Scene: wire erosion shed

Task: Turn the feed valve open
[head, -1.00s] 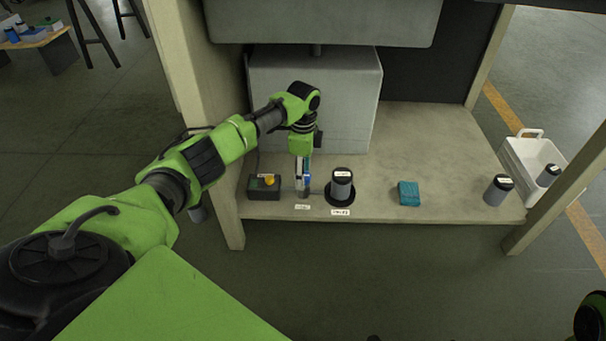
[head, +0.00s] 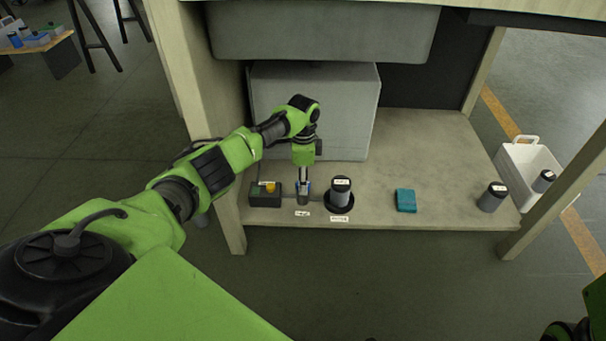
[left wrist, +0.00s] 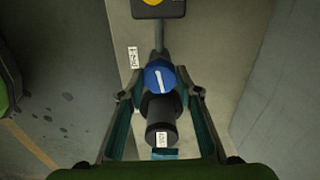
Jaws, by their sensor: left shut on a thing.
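The feed valve's round blue knob (left wrist: 159,77) has a white line running nearly along the pipe, slightly tilted. In the head view the valve (head: 307,186) is a small part near the shelf's front edge, mostly covered by my gripper. My left gripper (head: 303,188) points straight down at it. In the left wrist view its two fingers (left wrist: 161,84) are on either side of the blue knob, shut on it. My right gripper is not in view; only a piece of my right arm shows at the lower right corner.
A black box with a yellow button (head: 265,194) stands left of the valve. A teal block (head: 405,200), another canister (head: 492,197) and a white bin (head: 522,170) are further right. A large grey box (head: 345,110) stands behind.

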